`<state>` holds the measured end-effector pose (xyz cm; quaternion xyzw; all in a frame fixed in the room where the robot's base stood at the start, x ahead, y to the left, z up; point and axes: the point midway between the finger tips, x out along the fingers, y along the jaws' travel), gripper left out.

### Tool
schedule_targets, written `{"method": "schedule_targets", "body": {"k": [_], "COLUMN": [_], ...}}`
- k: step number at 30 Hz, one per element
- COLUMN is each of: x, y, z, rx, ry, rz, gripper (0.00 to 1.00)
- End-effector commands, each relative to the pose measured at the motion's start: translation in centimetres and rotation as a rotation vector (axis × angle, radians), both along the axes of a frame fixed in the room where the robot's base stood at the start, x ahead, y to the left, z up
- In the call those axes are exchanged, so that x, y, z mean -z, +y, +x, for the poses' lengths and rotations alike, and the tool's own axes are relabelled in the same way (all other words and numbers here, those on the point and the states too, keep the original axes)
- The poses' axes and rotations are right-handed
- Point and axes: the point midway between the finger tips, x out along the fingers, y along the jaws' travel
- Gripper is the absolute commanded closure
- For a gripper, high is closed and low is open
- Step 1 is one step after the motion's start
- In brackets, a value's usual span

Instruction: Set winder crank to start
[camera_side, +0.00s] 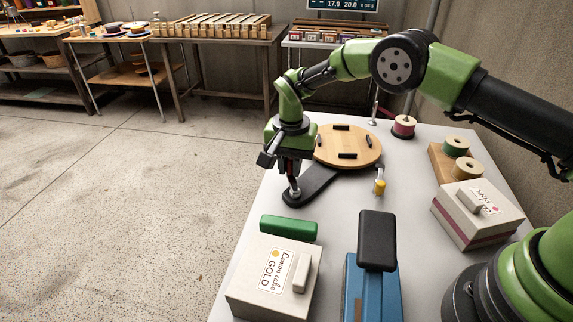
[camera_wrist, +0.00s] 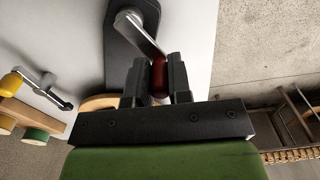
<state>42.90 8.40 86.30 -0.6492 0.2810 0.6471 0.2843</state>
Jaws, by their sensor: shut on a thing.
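The winder has a round wooden disc (camera_side: 330,158) with several dark pegs, and a dark base arm (camera_side: 318,184) reaching out toward the front left. A silver crank arm (camera_wrist: 138,30) shows in the wrist view, rising from the dark base (camera_wrist: 118,60) and ending in a red knob (camera_wrist: 159,75). My gripper (camera_side: 292,184) is low over the base's outer end. In the wrist view my gripper (camera_wrist: 158,84) has its two dark fingers on either side of the red knob, shut on it. The knob is mostly hidden by my fingers in the side view.
A yellow-tipped metal lever (camera_side: 380,186) stands right of the disc. A green block (camera_side: 289,228), a gold-labelled box (camera_side: 262,300) and a blue device with a black top (camera_side: 376,245) are in front. A pink-labelled box (camera_side: 465,225) and spools (camera_side: 456,147) stand at the right.

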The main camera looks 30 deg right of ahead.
Motion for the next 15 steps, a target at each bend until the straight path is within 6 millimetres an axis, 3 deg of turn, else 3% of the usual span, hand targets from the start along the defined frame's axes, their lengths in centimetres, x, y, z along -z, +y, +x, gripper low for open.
{"method": "schedule_targets", "body": {"k": [15], "x": [-0.02], "y": [-0.39], "z": [-0.18], "rx": [0.102], "ry": [0.001], "rz": [0.001], "gripper": [1.00]}}
